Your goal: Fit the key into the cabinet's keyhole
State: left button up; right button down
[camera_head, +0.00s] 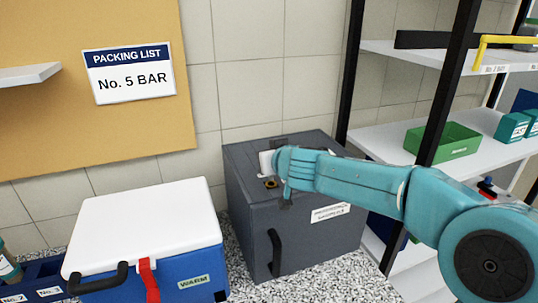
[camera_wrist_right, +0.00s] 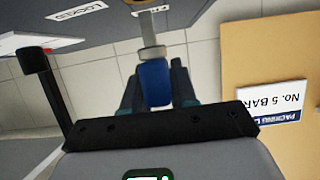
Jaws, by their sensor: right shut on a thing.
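The cabinet (camera_head: 250,215) is a dark grey box with a black handle on its front, standing beside the cooler. A brass-coloured fitting, seemingly the keyhole (camera_head: 270,184), shows on its top by my right gripper (camera_head: 284,188). In the right wrist view my right gripper (camera_wrist_right: 157,85) is shut on the key (camera_wrist_right: 156,82), which has a blue head and a grey shaft. The shaft points at the cabinet face, close to a brass edge (camera_wrist_right: 137,3) at the picture's top. I cannot tell whether the tip is inside. The key is not clear in the head view. My left gripper is not in view.
A blue cooler (camera_head: 170,262) with a white lid (camera_head: 145,225) stands left of the cabinet. Shelving with a black post (camera_head: 437,110) and a green bin (camera_head: 442,143) stands on the right. A tiled wall and a packing list sign (camera_head: 128,72) are behind.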

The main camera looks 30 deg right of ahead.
jog(key=shift+s, duration=0.15)
jog(key=shift+w, duration=0.2)
jog(key=shift+s+a, duration=0.1)
dwell(0.5)
jog(key=shift+p, duration=0.5)
jog(key=shift+f, duration=0.1)
jog(key=shift+f+b, duration=0.4)
jog(key=shift+f, duration=0.25)
